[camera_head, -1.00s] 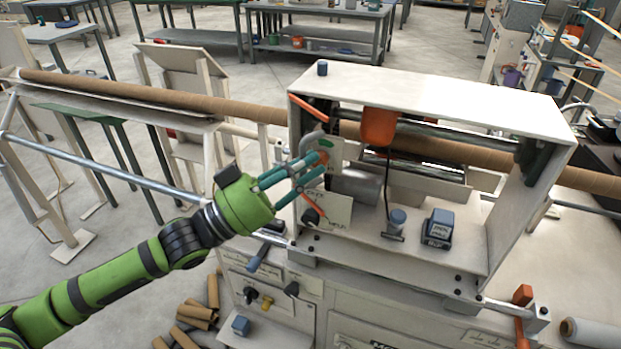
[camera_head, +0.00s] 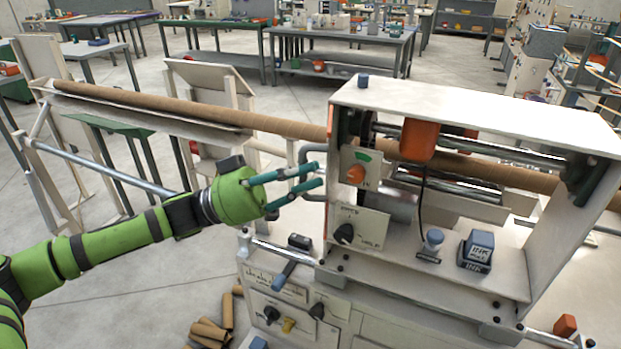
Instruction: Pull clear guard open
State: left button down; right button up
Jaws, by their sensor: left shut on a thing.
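The spiral winder's white housing (camera_head: 480,103) stands right of centre, its front bay showing. A grey bent handle (camera_head: 304,154) sits at the housing's left edge. My left gripper (camera_head: 318,174) comes in from the left, its teal fingers closed on this handle. The clear guard's panel cannot be made out against the bay. The fingers partly hide the handle. My right gripper is out of view.
A control plate with an orange knob (camera_head: 355,174) and a black-knob plate (camera_head: 361,228) are just right of the fingers. A blue ink box (camera_head: 477,250) stands in the bay. A long cardboard tube (camera_head: 190,107) runs through the machine. Cut tubes (camera_head: 211,329) lie on the floor below.

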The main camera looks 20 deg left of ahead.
pick_arm(q)
jog(key=shift+w+a+r+m+g+h+b, duration=0.15)
jog(key=shift+w+a+m+g+h, duration=0.15)
jog(key=shift+a+m+g, duration=0.7)
jog(key=shift+w+a+f+m+g+h+b, duration=0.15)
jog(key=shift+a+m+g+h, duration=0.25)
jog(key=shift+g, duration=1.15)
jog(key=shift+w+a+r+m+g+h+b, duration=0.2)
jog(key=shift+a+m+g, duration=0.5)
jog(key=shift+g, duration=0.55)
jog(key=shift+w+a, duration=0.1)
jog(key=shift+a, duration=0.15)
jog(key=c, duration=1.1)
grip_release()
jog(key=shift+c, duration=0.2)
jog(key=shift+d+f, duration=0.1)
jog(key=v, duration=1.2)
